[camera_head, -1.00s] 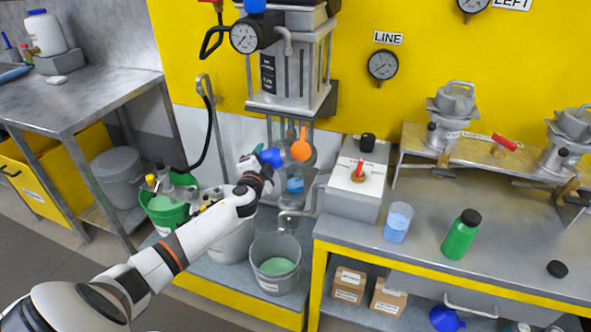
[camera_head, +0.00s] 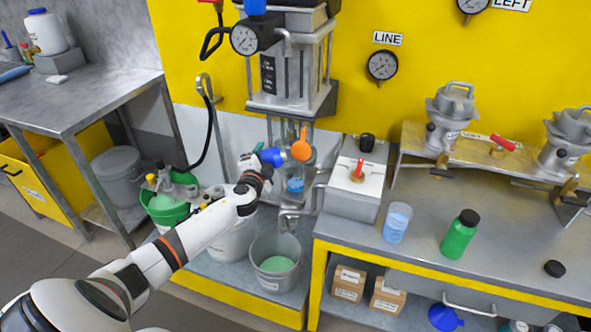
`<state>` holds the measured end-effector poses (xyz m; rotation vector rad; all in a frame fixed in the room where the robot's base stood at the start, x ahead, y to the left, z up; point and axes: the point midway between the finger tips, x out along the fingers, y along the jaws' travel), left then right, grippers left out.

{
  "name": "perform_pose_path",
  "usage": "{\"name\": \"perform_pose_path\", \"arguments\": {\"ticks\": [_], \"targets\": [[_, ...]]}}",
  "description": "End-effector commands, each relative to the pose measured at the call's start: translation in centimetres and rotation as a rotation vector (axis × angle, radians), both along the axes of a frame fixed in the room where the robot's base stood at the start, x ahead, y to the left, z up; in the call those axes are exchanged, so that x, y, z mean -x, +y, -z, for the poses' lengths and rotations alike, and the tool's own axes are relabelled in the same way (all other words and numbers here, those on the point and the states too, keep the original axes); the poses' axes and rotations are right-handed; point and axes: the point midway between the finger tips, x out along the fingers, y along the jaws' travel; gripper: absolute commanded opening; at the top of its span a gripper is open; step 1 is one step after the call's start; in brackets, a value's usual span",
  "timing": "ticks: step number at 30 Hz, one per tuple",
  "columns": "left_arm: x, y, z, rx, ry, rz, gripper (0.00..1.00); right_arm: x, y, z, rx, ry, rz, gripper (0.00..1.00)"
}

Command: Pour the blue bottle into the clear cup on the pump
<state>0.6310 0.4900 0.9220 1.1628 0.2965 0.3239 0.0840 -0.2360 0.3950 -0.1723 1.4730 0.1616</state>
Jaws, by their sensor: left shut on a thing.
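My left gripper (camera_head: 255,168) is shut on a blue thing, seemingly the blue bottle (camera_head: 271,157), in front of the pump (camera_head: 286,80). The bottle lies roughly sideways, its far end pointing right toward an orange round part (camera_head: 301,151) with a short upright stem. Whether they touch cannot be told. Below and slightly right of the bottle is a small vessel with blue on it (camera_head: 295,186), possibly the clear cup on the pump; its rim and contents are too small to make out. No falling stream can be seen. My right gripper is not in view.
A clear beaker with blue liquid (camera_head: 396,224), a green bottle (camera_head: 460,235) and a black cap (camera_head: 554,268) are on the right bench. A valve box with a red lever (camera_head: 355,190) stands right of the pump.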

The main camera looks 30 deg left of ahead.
Motion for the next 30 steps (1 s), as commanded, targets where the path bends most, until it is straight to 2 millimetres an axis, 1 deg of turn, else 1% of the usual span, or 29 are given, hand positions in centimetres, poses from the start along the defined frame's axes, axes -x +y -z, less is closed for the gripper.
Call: {"name": "perform_pose_path", "arguments": {"ticks": [30], "targets": [[0.00, 0.11, -0.70, -0.058, 0.024, 0.000, 0.23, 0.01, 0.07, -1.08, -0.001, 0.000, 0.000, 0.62]]}}
